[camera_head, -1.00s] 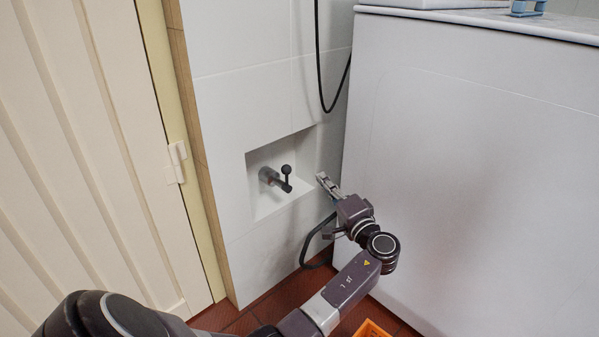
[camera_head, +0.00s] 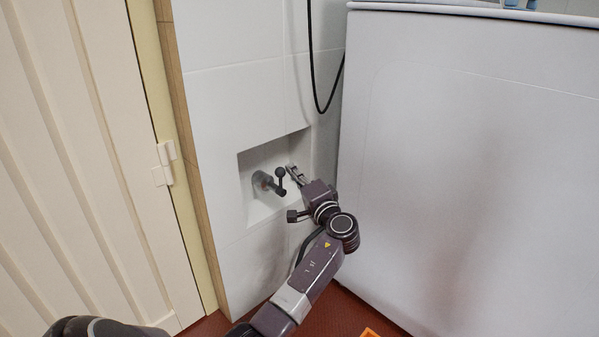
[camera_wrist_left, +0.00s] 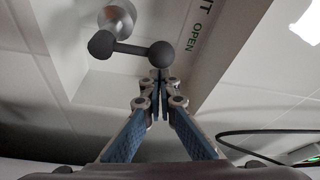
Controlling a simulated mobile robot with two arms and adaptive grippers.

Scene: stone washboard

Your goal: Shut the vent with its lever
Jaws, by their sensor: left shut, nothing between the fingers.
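The vent lever (camera_head: 281,182) is a dark grey handle with a round knob at its upper end. It sits on a short spout-like valve (camera_head: 262,181) inside a square wall niche. In the left wrist view the lever (camera_wrist_left: 131,49) runs across, with a rounded end at each side. My left gripper (camera_head: 291,169) is shut and empty, just right of the lever at the niche's right side. In the wrist view its fingertips (camera_wrist_left: 158,78) are just below the lever's right knob; I cannot tell whether they touch it.
The niche (camera_head: 247,185) has walls close around the valve; the wrist view shows an "OPEN" label (camera_wrist_left: 199,38). A white block (camera_head: 450,170) stands to the right, and a black cable (camera_head: 322,108) hangs above. A cream slatted door (camera_head: 90,150) is at left.

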